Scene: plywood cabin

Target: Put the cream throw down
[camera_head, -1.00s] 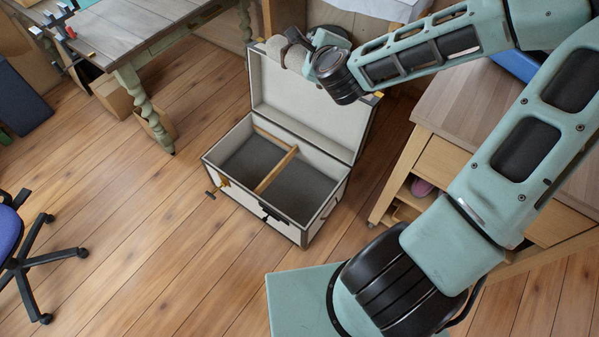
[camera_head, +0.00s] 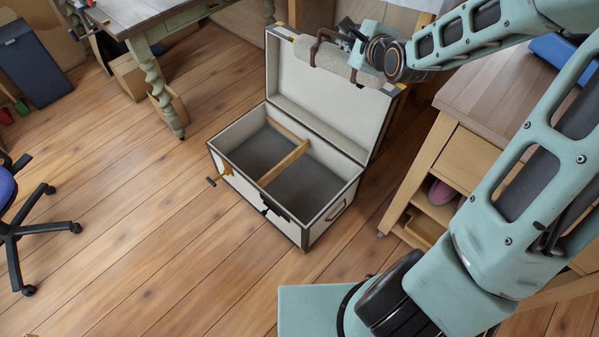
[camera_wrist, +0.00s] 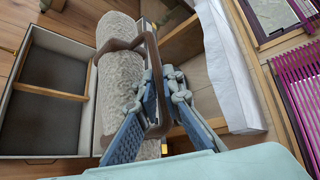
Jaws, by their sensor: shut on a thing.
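The cream throw (camera_head: 347,67) is a rolled, fuzzy bundle with a brown carrying strap. In the wrist view the throw (camera_wrist: 122,85) lies lengthwise, with the strap's handle running between the fingers. My gripper (camera_wrist: 161,82) is shut on this brown handle, beside the roll. In the head view my gripper (camera_head: 349,33) is at the upper edge of the raised trunk lid, and the throw shows in front of that edge. I cannot tell whether the throw touches the lid.
An open cream trunk (camera_head: 336,211) with dark edging stands on the floor, its two grey compartments empty on either side of a wooden divider. A wooden cabinet (camera_head: 449,158) stands right, a table with twisted legs (camera_head: 160,90) at upper left.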

